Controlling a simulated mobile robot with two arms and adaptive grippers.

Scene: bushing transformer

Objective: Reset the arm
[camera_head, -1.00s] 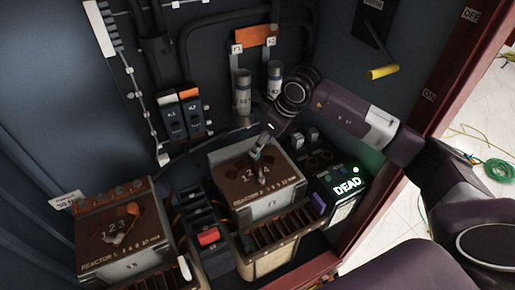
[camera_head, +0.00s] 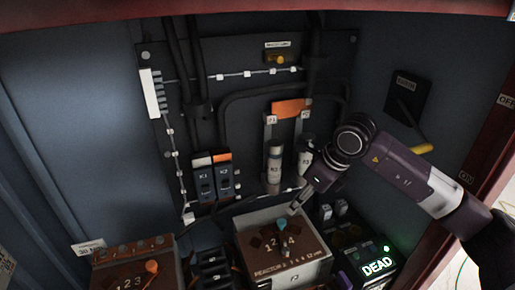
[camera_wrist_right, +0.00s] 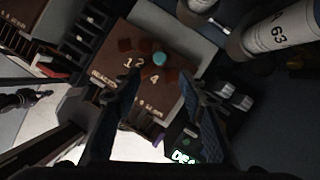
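My right arm comes in from the right in the head view. Its gripper (camera_head: 304,204) hangs above and to the right of a brown-topped reactor box (camera_head: 310,255). In the right wrist view the two fingers (camera_wrist_right: 158,90) are spread apart with nothing between them. A teal knob (camera_head: 281,224) stands on the box top beside printed numbers. It also shows in the right wrist view (camera_wrist_right: 159,58), beyond the fingertips and apart from them. My left gripper is not in view.
A yellow-tipped lever (camera_head: 421,149) is on the right wall near my arm. Fuse cylinders (camera_head: 275,165) stand behind the gripper. A lit DEAD display (camera_head: 377,266) is at the lower right. A second reactor box (camera_head: 130,268) is at the lower left. A dark shape at the wrist view's left edge is unclear.

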